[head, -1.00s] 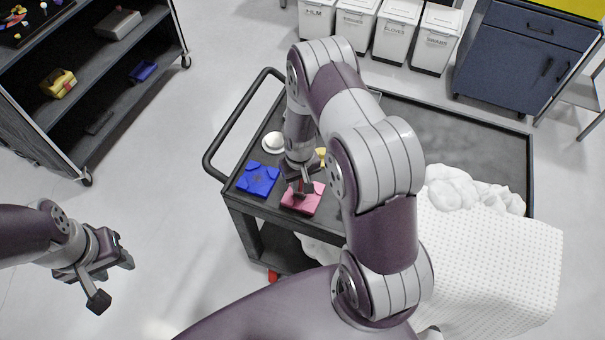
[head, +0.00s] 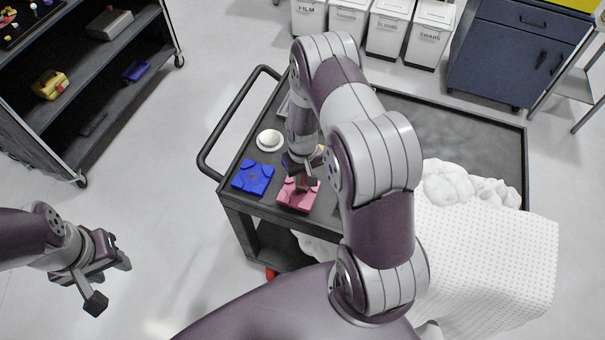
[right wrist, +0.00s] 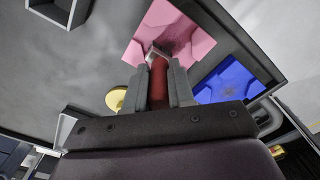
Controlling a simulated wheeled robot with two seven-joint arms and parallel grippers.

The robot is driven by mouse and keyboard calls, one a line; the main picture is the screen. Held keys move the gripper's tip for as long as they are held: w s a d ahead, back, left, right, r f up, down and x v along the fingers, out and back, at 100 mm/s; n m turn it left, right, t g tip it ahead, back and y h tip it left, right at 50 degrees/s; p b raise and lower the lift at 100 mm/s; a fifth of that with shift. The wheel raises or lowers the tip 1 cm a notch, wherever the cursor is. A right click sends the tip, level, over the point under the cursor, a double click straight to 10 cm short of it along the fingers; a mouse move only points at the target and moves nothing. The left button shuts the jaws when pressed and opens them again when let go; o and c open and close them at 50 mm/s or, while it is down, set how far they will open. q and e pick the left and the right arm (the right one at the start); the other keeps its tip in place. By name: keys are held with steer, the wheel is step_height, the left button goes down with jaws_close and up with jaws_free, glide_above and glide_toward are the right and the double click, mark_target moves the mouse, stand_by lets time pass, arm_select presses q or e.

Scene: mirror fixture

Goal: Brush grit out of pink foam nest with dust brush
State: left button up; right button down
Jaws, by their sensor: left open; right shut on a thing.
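The pink foam nest (head: 295,204) lies on the dark cart top near its front left edge. It also shows in the right wrist view (right wrist: 192,44), with a greyish smear on its face. My right gripper (head: 302,178) is over the nest, pointing down. It is shut on the dust brush (right wrist: 158,82), whose red handle sits between the fingers. The brush's head is at the nest's surface; I cannot tell whether it touches. My left gripper (head: 111,283) is open and empty, over the floor away from the cart.
A blue foam nest (head: 254,178) lies left of the pink one. A white round dish (head: 270,140) stands behind it.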

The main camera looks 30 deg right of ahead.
steer(key=shift+s+a, duration=0.75)
steer(key=shift+a, duration=0.05)
steer(key=shift+s+a, duration=0.15)
steer(key=shift+w+d+f+b, duration=0.2)
steer(key=shift+w+d+b, duration=0.15)
steer(key=shift+w+d, duration=0.5)
steer(key=shift+w+d+r, duration=0.15)
steer(key=shift+w+d, duration=0.05)
steer(key=shift+d, duration=0.15)
step_height(320, 180, up, 6)
steer(key=p, duration=0.5)
steer(key=shift+r, duration=0.1)
steer(key=shift+w, duration=0.1)
